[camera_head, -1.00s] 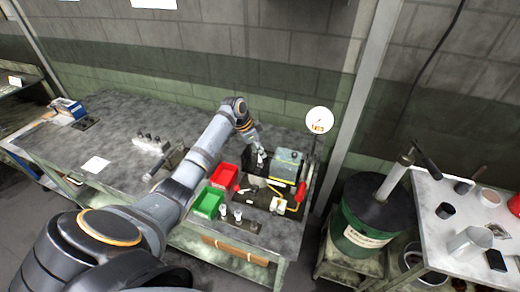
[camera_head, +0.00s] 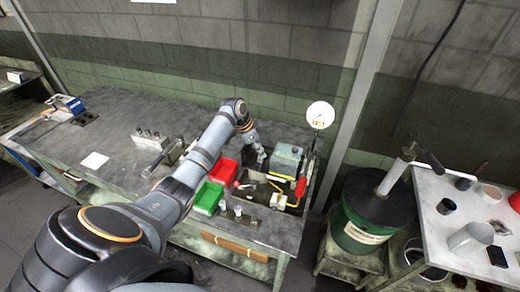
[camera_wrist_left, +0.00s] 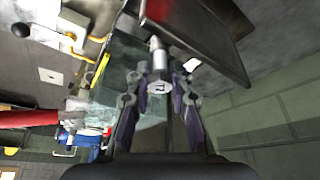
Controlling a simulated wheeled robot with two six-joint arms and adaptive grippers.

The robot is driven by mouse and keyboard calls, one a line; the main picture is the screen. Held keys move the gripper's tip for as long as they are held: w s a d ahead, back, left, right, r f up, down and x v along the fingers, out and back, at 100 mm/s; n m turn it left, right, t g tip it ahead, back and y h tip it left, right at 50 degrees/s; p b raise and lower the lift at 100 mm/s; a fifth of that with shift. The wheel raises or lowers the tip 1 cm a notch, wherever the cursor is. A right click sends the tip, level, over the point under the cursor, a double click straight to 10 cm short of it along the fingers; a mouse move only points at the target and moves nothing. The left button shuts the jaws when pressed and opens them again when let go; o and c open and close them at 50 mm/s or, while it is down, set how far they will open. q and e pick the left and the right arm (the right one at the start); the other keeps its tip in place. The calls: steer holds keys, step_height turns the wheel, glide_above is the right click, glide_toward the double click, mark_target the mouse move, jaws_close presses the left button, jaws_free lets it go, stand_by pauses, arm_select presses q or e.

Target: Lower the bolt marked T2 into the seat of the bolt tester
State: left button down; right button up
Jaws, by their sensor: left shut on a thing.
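My left gripper (camera_head: 261,158) is shut on a pale metal bolt, just left of the grey-green box of what looks like the bolt tester (camera_head: 286,156). In the left wrist view the bolt (camera_wrist_left: 157,87) sits between the two fingers (camera_wrist_left: 158,90). Its round head faces the camera, with a dark mark that I cannot read surely, and its shank points away. The tester has a round white gauge (camera_head: 320,114), a red lever handle (camera_head: 300,187) and a yellow pipe. I cannot make out the seat. My right gripper is not in view.
A red bin (camera_head: 224,171) and a green bin (camera_head: 208,198) stand left of the tester. Small metal pieces stand at the bench front. A green drum (camera_head: 361,232) stands to the right.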

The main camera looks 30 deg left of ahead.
arm_select(q)
steer(key=shift+f, duration=0.35)
steer(key=c, duration=1.1)
jaws_free()
steer(key=v, duration=1.2)
steer(key=shift+f, duration=0.1)
